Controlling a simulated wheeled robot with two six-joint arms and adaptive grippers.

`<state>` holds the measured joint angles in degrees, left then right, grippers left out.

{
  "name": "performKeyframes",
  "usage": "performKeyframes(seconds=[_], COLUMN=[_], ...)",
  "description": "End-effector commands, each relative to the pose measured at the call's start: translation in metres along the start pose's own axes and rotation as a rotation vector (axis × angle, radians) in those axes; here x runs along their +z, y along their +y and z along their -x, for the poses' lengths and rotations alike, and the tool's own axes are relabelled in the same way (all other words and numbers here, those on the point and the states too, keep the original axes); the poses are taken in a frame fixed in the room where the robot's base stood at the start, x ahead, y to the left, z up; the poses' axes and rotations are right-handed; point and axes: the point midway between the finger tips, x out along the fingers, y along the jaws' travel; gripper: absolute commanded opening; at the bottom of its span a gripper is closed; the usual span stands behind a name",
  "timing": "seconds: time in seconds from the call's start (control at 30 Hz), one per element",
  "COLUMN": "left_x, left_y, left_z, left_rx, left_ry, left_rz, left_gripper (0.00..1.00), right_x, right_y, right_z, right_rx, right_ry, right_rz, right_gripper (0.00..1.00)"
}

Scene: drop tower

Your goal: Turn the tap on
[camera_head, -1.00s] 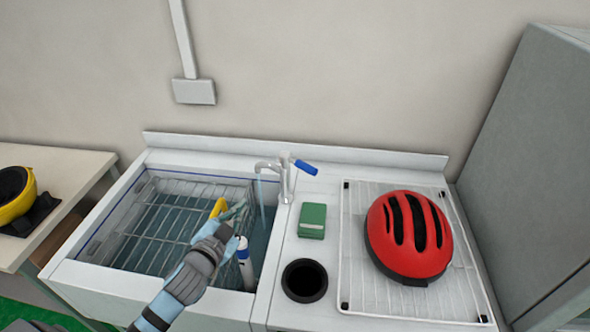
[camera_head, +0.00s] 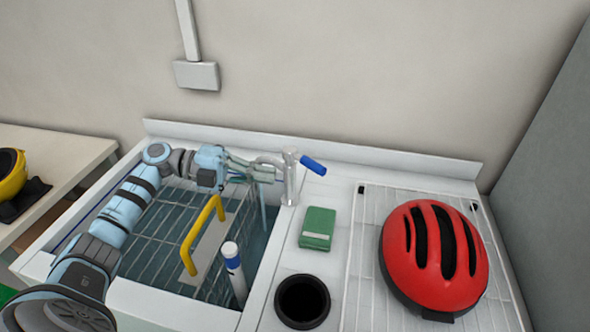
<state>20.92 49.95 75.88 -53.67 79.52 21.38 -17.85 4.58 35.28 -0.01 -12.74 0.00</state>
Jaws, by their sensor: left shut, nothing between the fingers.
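The silver tap (camera_head: 290,180) stands upright at the back of the sink's right rim. Its blue lever (camera_head: 312,165) points to the right, and its spout (camera_head: 268,160) reaches left over the basin. A thin pale-blue streak like running water shows below the spout. My left gripper (camera_head: 262,172) is shut and empty, just left of the tap post by the spout. The fingers overlap the spout in the picture, so I cannot tell whether they touch it. The lever is clear of the gripper. My right gripper is not in view.
In the sink (camera_head: 165,240) are a wire rack, a yellow-handled tool (camera_head: 203,235) and a white-and-blue bottle (camera_head: 234,272). A green box (camera_head: 317,228), a black round cup or hole (camera_head: 302,301) and a red helmet (camera_head: 434,255) on a white wire rack (camera_head: 362,235) lie to the right.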

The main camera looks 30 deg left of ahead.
Motion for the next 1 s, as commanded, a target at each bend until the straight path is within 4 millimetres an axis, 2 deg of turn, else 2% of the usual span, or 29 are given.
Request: performKeyframes(seconds=[0.17,0.3,0.5,0.83,1.0], left_x=[0.000,0.019,0.028,0.028,0.028], left_y=[-0.004,-0.002,-0.001,-0.001,-0.004], left_z=[-0.040,-0.056,-0.065,-0.066,-0.073], left_rx=[-0.006,-0.006,-0.002,-0.001,-0.004], left_ry=[0.003,0.002,0.003,0.002,-0.011], left_rz=[-0.001,0.000,-0.001,0.000,0.002], left_gripper=[0.00,0.00,0.00,0.00,0.00], right_x=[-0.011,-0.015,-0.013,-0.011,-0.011], right_y=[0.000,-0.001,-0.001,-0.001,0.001], right_z=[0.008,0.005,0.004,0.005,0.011], right_rx=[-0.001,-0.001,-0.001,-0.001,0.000], right_ry=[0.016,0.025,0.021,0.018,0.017], right_rz=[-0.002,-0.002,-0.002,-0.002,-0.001], right_gripper=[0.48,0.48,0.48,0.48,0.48])
